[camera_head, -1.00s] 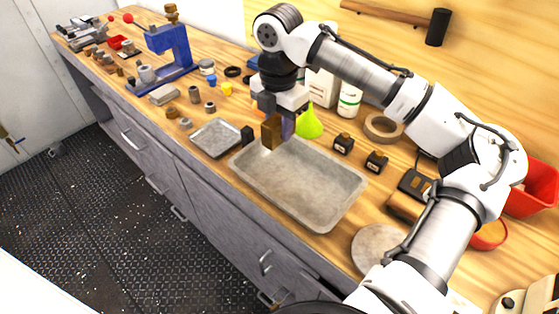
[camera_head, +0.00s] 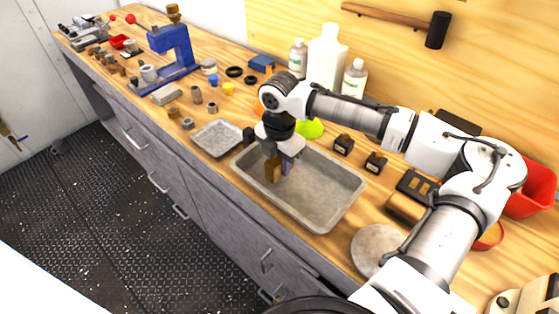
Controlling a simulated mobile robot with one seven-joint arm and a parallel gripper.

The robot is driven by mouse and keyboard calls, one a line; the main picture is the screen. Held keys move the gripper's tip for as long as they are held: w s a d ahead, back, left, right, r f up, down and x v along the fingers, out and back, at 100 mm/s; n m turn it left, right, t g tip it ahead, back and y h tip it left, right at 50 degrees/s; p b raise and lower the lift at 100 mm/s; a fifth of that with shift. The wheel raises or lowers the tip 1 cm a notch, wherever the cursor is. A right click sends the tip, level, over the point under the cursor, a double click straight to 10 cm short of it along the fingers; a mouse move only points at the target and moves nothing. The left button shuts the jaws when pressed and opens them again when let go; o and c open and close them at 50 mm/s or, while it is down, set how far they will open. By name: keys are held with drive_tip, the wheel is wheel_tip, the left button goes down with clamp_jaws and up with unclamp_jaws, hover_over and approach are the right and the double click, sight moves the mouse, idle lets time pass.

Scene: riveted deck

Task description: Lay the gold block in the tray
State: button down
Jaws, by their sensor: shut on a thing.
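The gold block (camera_head: 272,170) is a brownish-gold upright piece at the end of my gripper (camera_head: 279,165). My gripper is shut on it and points down, over the left part of the large tray. The tray (camera_head: 335,211) is a shallow grey metal pan with a raised rim, lying on the wooden bench. The block's lower end is inside the tray's outline, low near its floor; I cannot tell whether it touches. The rest of the tray is empty.
A smaller grey tray (camera_head: 217,138) lies to the left. Two small black-and-gold boxes, one of them here (camera_head: 344,144), stand behind the large tray. A round grey disc (camera_head: 377,249) lies to its right. A green funnel (camera_head: 311,128) is partly hidden behind my arm.

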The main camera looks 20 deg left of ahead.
drive_tip(key=c, duration=1.1)
unclamp_jaws()
drive_tip(key=shift+f, duration=0.1)
wheel_tip(320, 180, up, 12)
drive_tip(key=shift+r+b, duration=0.15)
drive_tip(key=shift+b, duration=0.6)
